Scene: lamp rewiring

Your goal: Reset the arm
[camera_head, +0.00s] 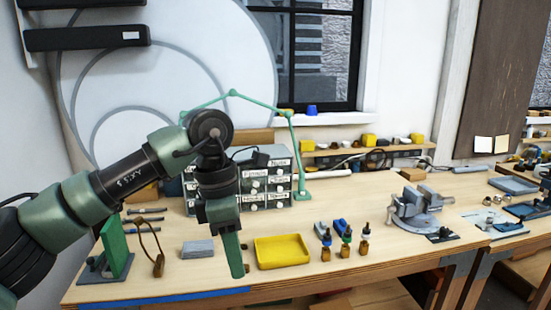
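My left arm comes in from the left, bent at the elbow, and its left gripper (236,268) points down above the workbench (335,262), left of the yellow tray. Its green fingers are seen edge-on and overlap, so I cannot tell whether they are open or shut. I see nothing held at the tips. My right gripper is not in view. A green jointed lamp (296,150) stands behind, and my arm hides part of it.
A yellow tray (282,251) lies right of the gripper. A drawer cabinet (265,180) stands behind it. Small dropper bottles (346,246) and a grey vise (415,208) are farther right.

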